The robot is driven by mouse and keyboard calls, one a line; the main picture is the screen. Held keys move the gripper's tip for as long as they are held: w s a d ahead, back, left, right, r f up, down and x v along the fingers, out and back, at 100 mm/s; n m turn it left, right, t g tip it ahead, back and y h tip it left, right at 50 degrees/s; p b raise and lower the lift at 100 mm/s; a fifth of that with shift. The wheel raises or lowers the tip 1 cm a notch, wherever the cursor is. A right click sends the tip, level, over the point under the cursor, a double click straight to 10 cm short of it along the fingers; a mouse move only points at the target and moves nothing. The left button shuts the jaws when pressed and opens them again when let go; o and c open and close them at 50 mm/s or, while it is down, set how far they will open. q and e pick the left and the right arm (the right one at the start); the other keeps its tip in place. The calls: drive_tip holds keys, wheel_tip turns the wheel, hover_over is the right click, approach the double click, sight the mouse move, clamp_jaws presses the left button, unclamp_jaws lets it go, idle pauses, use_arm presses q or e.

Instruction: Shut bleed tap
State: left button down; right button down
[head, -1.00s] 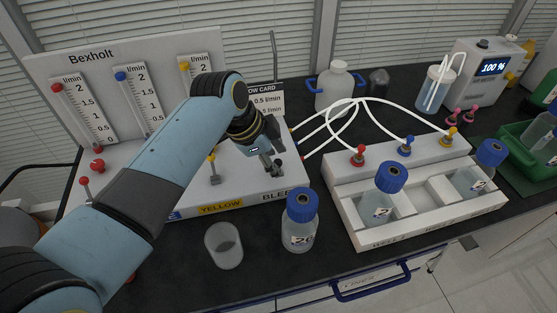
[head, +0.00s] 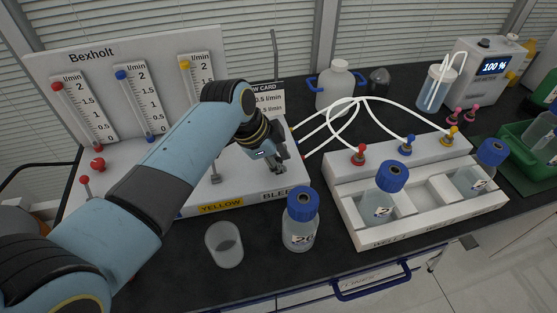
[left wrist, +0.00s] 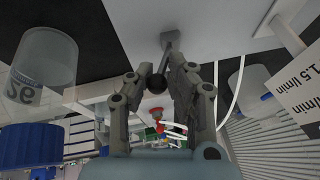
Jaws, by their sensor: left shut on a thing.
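The bleed tap shows in the left wrist view as a grey lever with a black ball knob (left wrist: 156,84), on the white panel base (left wrist: 200,25). My left gripper (left wrist: 160,66) is shut on the tap's lever, with a finger on each side and the knob between them. In the head view my left gripper (head: 279,163) is over the right end of the panel base, just above the partly hidden BLEED label (head: 275,195). There the gripper hides most of the tap. My right gripper is not in view.
A blue-capped bottle (head: 300,222) and a clear beaker (head: 224,246) stand in front of the panel. A white bottle rack (head: 428,222) with hoses is to the right. My left arm crosses the flow meter panel (head: 100,70). Dark bench is clear between the panel and the rack.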

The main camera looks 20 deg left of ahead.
use_arm(q)
drive_tip(key=shift+s+d+f, duration=0.15)
drive_tip(key=shift+s+f, duration=0.1)
drive_tip(key=shift+s, duration=0.05)
drive_tip(key=shift+w+a+r+g+h+p, duration=0.25)
drive_tip(key=shift+g+h, duration=0.25)
drive_tip(key=shift+g, duration=0.3)
drive_tip(key=shift+w+a+n+g+h, duration=0.2)
drive_tip(key=shift+w+n+g+h, duration=0.2)
drive_tip(key=shift+g, duration=0.2)
drive_tip(key=shift+w+a+f+g+h+b, duration=0.15)
drive_tip(key=shift+g+h+b, duration=0.2)
drive_tip(key=shift+b, duration=0.3)
drive_tip(key=shift+w+a+r+g+h+b, duration=0.1)
drive_tip(key=shift+w+g+h+b, duration=0.05)
drive_tip(key=shift+g+b, duration=0.4)
drive_tip(key=shift+w+a+n+g+h+b, duration=0.1)
drive_tip(key=shift+w+n+g+h+b, duration=0.3)
drive_tip(key=shift+b, duration=0.9)
drive_tip(key=shift+s, duration=0.15)
